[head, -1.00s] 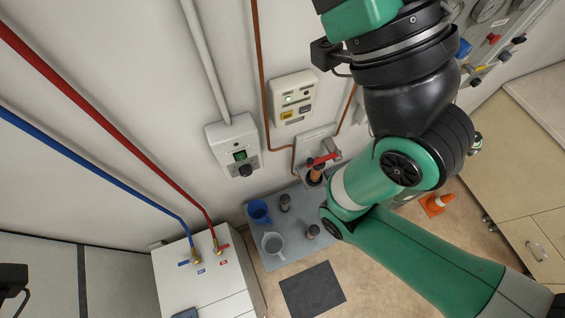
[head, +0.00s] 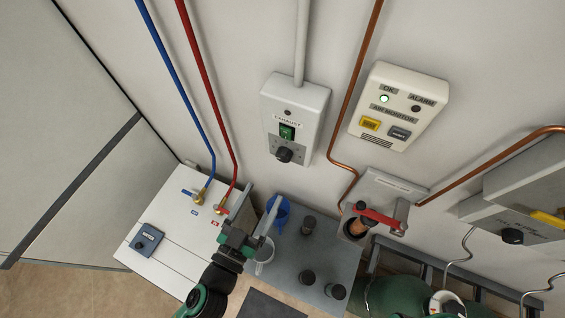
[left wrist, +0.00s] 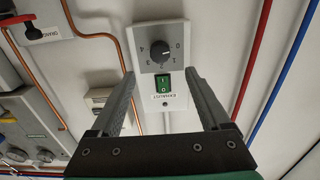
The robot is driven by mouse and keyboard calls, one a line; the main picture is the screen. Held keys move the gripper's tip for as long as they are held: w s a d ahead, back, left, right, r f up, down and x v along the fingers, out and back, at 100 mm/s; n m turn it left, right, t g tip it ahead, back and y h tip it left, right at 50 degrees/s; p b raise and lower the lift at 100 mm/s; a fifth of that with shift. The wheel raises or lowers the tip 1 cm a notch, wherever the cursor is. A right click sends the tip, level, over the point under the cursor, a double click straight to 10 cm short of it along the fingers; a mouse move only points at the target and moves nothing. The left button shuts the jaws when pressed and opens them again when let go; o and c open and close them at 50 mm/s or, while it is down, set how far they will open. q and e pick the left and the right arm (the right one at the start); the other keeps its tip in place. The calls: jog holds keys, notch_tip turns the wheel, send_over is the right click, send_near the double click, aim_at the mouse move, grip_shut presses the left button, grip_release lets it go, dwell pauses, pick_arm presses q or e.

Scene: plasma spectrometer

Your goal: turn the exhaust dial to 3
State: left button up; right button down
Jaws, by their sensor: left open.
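The exhaust box (head: 297,100) is a pale grey box on the wall in the head view, with a green switch and a black dial (head: 284,155) below it. In the left wrist view the box appears upside down, with the exhaust dial (left wrist: 160,51) ringed by numbers 0 to 4. I cannot surely read its pointer. My left gripper (head: 267,224) is below the box in the head view, apart from the dial. In the left wrist view my left gripper (left wrist: 160,78) is open and empty, its fingers framing the box from a distance. My right gripper is out of view.
An air monitor (head: 400,95) hangs right of the exhaust box. A red-handled valve (head: 380,217) sits on a copper pipe (head: 358,95). A white cabinet (head: 160,215) stands left.

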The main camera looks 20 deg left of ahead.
aim_at(282, 159)
pick_arm(q)
jog(key=w+p, duration=0.2)
jog(key=w, duration=0.8)
jog(key=shift+w, duration=0.25)
grip_shut()
